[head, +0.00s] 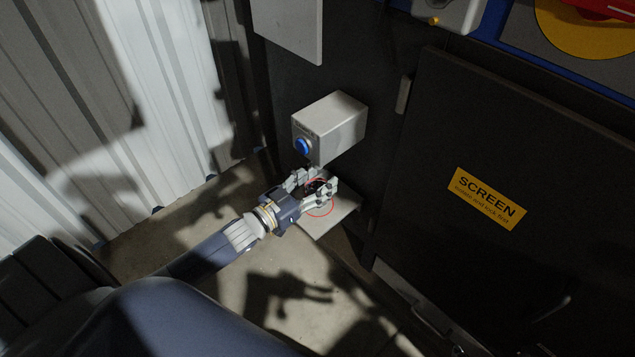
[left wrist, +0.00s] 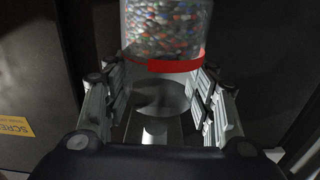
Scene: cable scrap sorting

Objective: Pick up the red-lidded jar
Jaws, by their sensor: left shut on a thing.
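The jar (left wrist: 168,28) shows at the top of the left wrist view. It is clear, full of small multicoloured bits, and has a red lid (left wrist: 176,66) along its lower edge in that picture. In the head view only a thin red round edge of the lid (head: 319,215) shows by my fingers. My left gripper (head: 325,180) is shut on the jar, with a finger on each side of it, as the left wrist view (left wrist: 158,76) also shows. Much of the jar is hidden by the hand in the head view. My right gripper is not in view.
A small light shelf (head: 337,214) juts from the dark cabinet below the hand. A grey box with a blue button (head: 303,146) sits just above the hand. A dark panel with a yellow SCREEN label (head: 487,198) is to the right. Bare floor (head: 262,292) lies below.

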